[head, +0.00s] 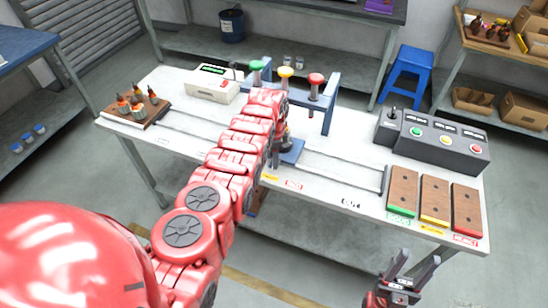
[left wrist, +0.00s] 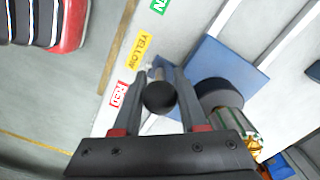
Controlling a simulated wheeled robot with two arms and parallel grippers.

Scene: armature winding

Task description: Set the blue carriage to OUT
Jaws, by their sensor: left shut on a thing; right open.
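The blue carriage (head: 292,151) sits on the rails (head: 335,170) near the middle of the bench, behind the YELLOW (head: 270,178) and RED (head: 293,185) labels. The OUT label (head: 350,203) is further right along the front edge. The left wrist view shows the carriage's blue plate (left wrist: 228,62) with a dark cylindrical part (left wrist: 219,94) on it. My left gripper (left wrist: 161,84) is shut on the carriage's round black knob (left wrist: 160,98). In the head view my left arm hides its fingers. My right gripper (head: 407,268) is open and empty, in front of the bench at the right.
A blue frame (head: 328,105) with green, yellow and red knobs stands behind the carriage. A button box (head: 435,140) and several wooden trays (head: 403,190) are at the right. The rails right of the carriage look clear. A rack of bottles (head: 137,107) is at the left.

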